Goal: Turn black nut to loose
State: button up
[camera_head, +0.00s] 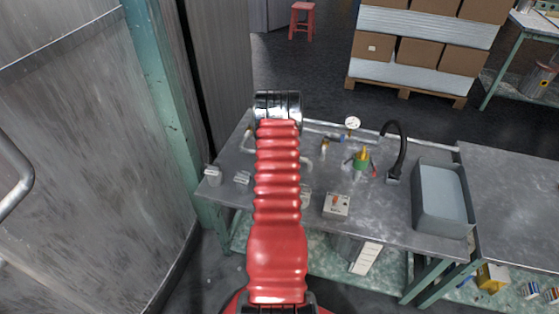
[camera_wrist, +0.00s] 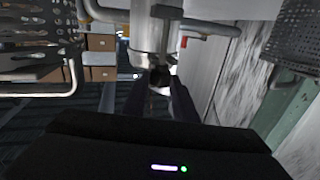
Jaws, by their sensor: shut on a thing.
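In the wrist view my gripper (camera_wrist: 161,92) is shut on a small dark part, which looks like the black nut (camera_wrist: 158,77). The part sits between the fingertips, at the lower end of a pale upright tube (camera_wrist: 154,38). The fingers hide much of it, and its edges are dim and hard to make out. In the head view my red arm reaches over the workbench and hides the nut and my gripper.
The grey workbench (camera_head: 388,215) holds a gauge (camera_head: 352,123), a small control box (camera_head: 336,205) and a grey bin (camera_head: 443,198). Metal pipes (camera_wrist: 213,27) run close beside the tube. A perforated metal part (camera_wrist: 293,38) is at the upper right of the wrist view.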

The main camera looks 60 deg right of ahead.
jog(key=shift+n+t+y, duration=0.3)
jog(key=shift+n+t, duration=0.2)
jog(key=shift+t, duration=0.1)
jog(key=o, duration=1.1)
jog(key=shift+s, duration=0.15)
jog(key=v, duration=1.3)
jog(key=shift+a, duration=0.35)
